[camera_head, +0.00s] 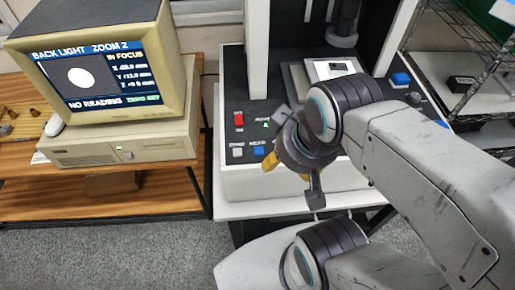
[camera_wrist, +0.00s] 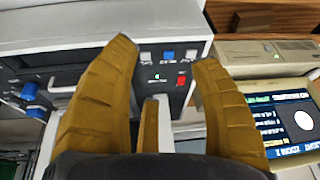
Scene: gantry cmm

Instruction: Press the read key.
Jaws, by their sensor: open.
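The blue key (camera_head: 258,150) sits on the machine's front panel; the small label above it appears to say READ. In the wrist view the blue key (camera_wrist: 168,56) shows between two pale keys, beyond my fingertips. My gripper (camera_head: 287,168) is open and empty, in front of the panel and just right of the blue key in the head view. Its yellow fingers spread on either side of the keys in the wrist view (camera_wrist: 165,50). I see no contact with a key. My gripper and arm hide part of the panel in the head view.
A pale key (camera_head: 238,152) and a red switch (camera_head: 238,119) are close to the blue key. A green lamp (camera_wrist: 157,77) is lit. The monitor (camera_head: 92,77) at left reads NO READING and IN FOCUS. A blue knob (camera_head: 400,79) is on the machine's right side.

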